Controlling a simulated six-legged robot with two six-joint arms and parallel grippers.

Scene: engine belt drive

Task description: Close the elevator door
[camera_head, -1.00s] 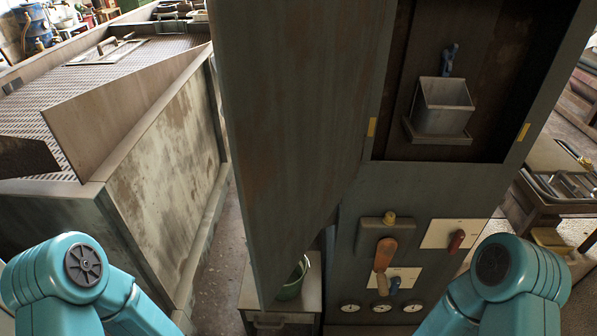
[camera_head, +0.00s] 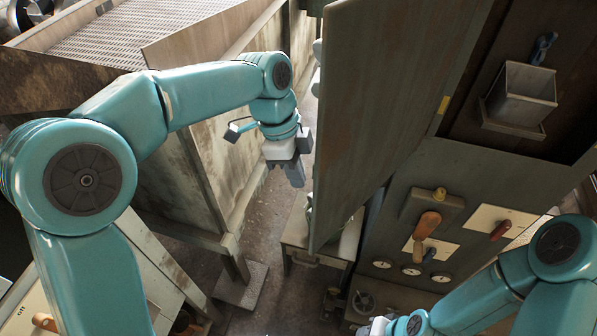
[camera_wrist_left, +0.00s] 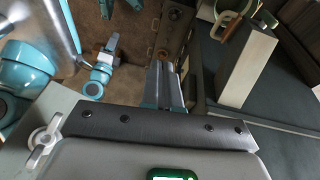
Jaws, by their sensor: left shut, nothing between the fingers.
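The elevator door (camera_head: 375,100) is a tall, worn grey-green panel in the head view. It stands swung open, sticking out from the left side of the elevator cabinet (camera_head: 475,170). The open shaft shows a grey metal bucket (camera_head: 520,95) inside. My left gripper (camera_head: 293,178) is shut and empty, pointing down just left of the door in the picture, and I see a gap between them. Its shut fingers also show in the left wrist view (camera_wrist_left: 163,82). My right gripper (camera_head: 376,327) is partly visible at the bottom edge; its jaws are unclear.
Below the shaft, the cabinet front carries an orange-handled lever (camera_head: 427,225), a red-handled switch (camera_head: 501,230) and several gauges. A low bench (camera_head: 298,240) stands under the door. A large rusty machine (camera_head: 215,150) fills the left. Bare floor (camera_head: 280,205) lies between.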

